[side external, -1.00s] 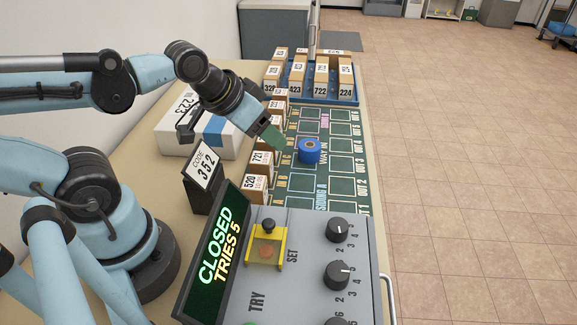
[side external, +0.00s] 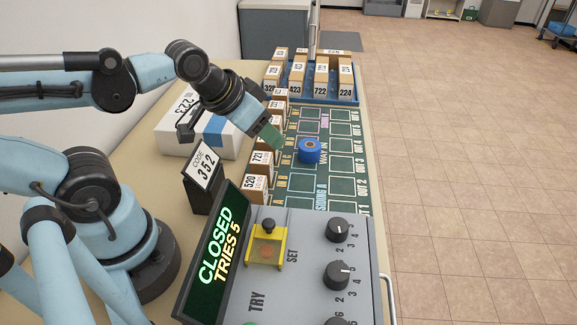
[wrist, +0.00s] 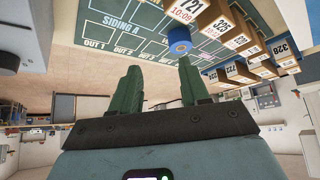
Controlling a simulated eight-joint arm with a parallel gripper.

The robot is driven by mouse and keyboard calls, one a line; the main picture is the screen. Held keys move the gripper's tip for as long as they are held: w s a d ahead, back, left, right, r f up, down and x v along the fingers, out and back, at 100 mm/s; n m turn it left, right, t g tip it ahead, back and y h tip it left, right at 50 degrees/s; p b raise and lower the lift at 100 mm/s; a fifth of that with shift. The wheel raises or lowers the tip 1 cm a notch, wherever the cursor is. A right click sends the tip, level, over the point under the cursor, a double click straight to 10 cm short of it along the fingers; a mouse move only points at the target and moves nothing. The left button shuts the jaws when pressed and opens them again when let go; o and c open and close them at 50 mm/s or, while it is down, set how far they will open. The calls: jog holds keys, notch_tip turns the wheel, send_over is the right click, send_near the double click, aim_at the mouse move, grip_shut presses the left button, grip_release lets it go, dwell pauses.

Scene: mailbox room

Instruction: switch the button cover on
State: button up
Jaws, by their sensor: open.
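The button cover (side external: 267,248) is a yellow-framed, see-through flap with a dark round knob (side external: 268,225) at its far edge. It lies over an orange button on the grey control panel (side external: 310,265), and it appears lowered. My gripper (side external: 272,138) is above the green board, well beyond the panel and away from the cover. In the wrist view its two green fingers (wrist: 160,82) are apart with nothing between them. The cover does not show in the wrist view.
The panel also has dials (side external: 337,229) and a screen (side external: 218,250) reading CLOSED, TRIES 5. A code stand (side external: 205,165) shows 352. A blue roll (side external: 309,151) stands on the green board (side external: 340,180). Numbered boxes (side external: 256,188) line its left side. Open floor is right.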

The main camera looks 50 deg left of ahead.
jog(key=d+m, duration=0.1)
jog(key=d+r+m+g+h, duration=0.1)
jog(key=d, duration=0.1)
jog(key=d+r+m, duration=0.1)
jog(key=d+m, duration=0.1)
jog(key=shift+s+h, duration=0.3)
jog(key=shift+s, duration=0.1)
jog(key=c, duration=0.7)
jog(key=d+m, duration=0.1)
jog(key=s+d+r+m+g, duration=0.1)
jog(key=d+m, duration=0.1)
jog(key=s+d+r+m+g+h, duration=0.1)
jog(key=shift+s+d+r+m, duration=0.15)
jog(key=shift+d+r+m, duration=0.1)
jog(key=shift+d+m, duration=0.15)
grip_shut()
jog(key=s+d+r+m+g+h, duration=0.1)
jog(key=s+d+r+m+g, duration=0.3)
jog(key=s+d+m, duration=0.3)
jog(key=shift+r+m, duration=0.7)
jog(key=shift+m, duration=0.3)
